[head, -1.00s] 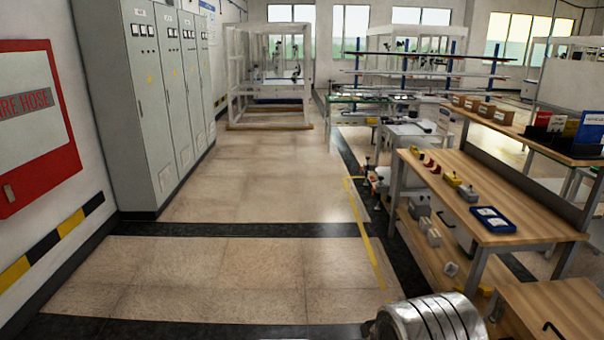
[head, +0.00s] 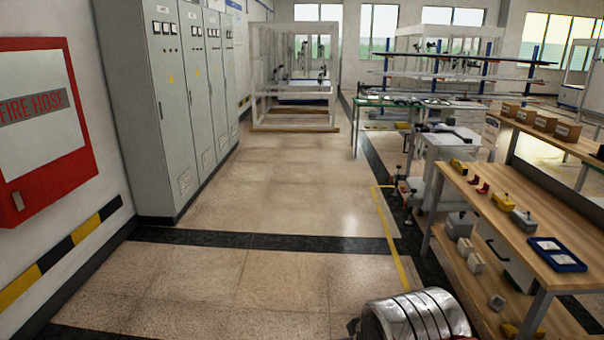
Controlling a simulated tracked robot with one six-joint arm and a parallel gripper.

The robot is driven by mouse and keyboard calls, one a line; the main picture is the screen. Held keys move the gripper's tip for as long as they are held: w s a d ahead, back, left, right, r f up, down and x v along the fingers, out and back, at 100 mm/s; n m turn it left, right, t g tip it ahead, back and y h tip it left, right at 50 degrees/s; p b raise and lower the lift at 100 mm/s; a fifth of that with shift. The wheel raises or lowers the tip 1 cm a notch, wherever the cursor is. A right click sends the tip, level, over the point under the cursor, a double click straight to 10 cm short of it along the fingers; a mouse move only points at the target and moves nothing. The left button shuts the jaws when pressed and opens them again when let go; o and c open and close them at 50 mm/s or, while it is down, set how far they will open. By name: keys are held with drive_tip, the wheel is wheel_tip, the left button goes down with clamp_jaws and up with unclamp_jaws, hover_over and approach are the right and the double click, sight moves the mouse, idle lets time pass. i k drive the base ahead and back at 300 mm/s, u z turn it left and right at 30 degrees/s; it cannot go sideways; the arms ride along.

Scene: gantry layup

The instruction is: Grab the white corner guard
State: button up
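I cannot pick out the white corner guard for certain. Small whitish blocks sit on the lower shelf of the wooden workbench at the right: one pale block (head: 475,263), another pale block (head: 465,247) just behind it, and a third pale piece (head: 497,301) nearer the front. They are too small to tell whether any is the corner guard. My gripper is not in view. A silver ribbed cylinder at the bottom edge appears to be part of my own arm.
The workbench (head: 519,215) carries yellow, red and grey parts and a blue tray (head: 557,254). Grey cabinets (head: 150,110) and a red fire hose box (head: 40,130) line the left wall. The floor (head: 270,200) between is clear. A white frame (head: 296,75) stands at the back.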

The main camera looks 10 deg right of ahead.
sight(496, 303)
drive_tip(key=z, duration=0.05)
drive_tip(key=i, duration=2.2)
drive_tip(key=z, duration=0.85)
drive_tip(key=i, duration=0.65)
drive_tip(key=z, duration=1)
drive_tip(key=i, duration=0.95)
drive_tip(key=z, duration=0.5)
